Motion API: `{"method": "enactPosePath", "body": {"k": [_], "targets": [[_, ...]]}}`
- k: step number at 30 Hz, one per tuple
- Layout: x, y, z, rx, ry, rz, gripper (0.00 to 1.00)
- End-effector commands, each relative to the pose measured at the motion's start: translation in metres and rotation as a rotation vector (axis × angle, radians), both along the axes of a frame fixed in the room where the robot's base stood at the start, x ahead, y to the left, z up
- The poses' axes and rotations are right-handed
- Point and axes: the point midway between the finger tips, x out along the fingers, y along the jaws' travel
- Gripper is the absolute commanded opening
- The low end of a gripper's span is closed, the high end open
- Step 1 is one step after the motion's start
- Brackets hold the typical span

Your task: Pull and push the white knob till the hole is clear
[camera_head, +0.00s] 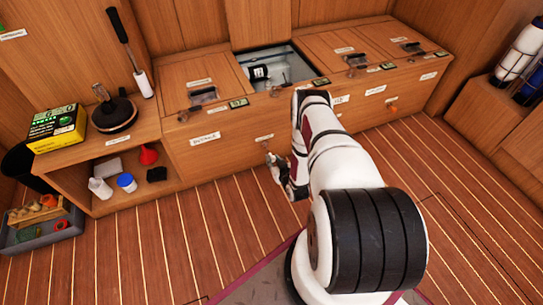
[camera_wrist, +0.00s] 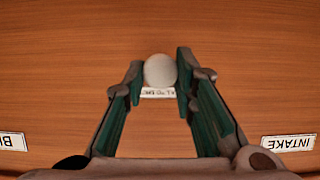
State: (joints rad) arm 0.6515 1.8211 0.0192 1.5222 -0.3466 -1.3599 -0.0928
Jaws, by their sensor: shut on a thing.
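The white knob (camera_wrist: 160,71) is round and pale, in front of the wooden panel (camera_wrist: 70,60) in the wrist view. My gripper (camera_wrist: 160,77) is shut on the knob, one green-lined finger on each side of it. In the head view my gripper (camera_head: 274,162) is at the front of the wooden bench, low on its face; the knob cannot be made out there. A small white label (camera_wrist: 157,93) shows just below the knob, partly hidden by the fingers. The hole that the task names cannot be made out in either view.
A label reading INTAKE (camera_wrist: 287,143) is at the right in the wrist view, another cut-off label (camera_wrist: 12,141) at the left. In the head view an open hatch (camera_head: 308,69) is in the bench top. A grey crate (camera_head: 42,239) stands on the floor at left.

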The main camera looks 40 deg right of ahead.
Motion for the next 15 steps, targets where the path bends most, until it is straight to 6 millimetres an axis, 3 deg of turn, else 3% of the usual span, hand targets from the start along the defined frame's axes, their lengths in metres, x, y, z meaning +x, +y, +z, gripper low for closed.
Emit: {"method": "enactPosePath", "body": {"k": [4,5,7,15], "targets": [[0.0001,0.0009,-0.0011,0.002,0.002,0.001,0.0],[0.0002,0.0009,-0.0011,0.002,0.002,0.001,0.29],[0.0004,0.0008,-0.001,0.001,0.002,0.001,0.45],[0.0008,0.0002,-0.0003,0.0,0.0,0.001,0.45]]}}
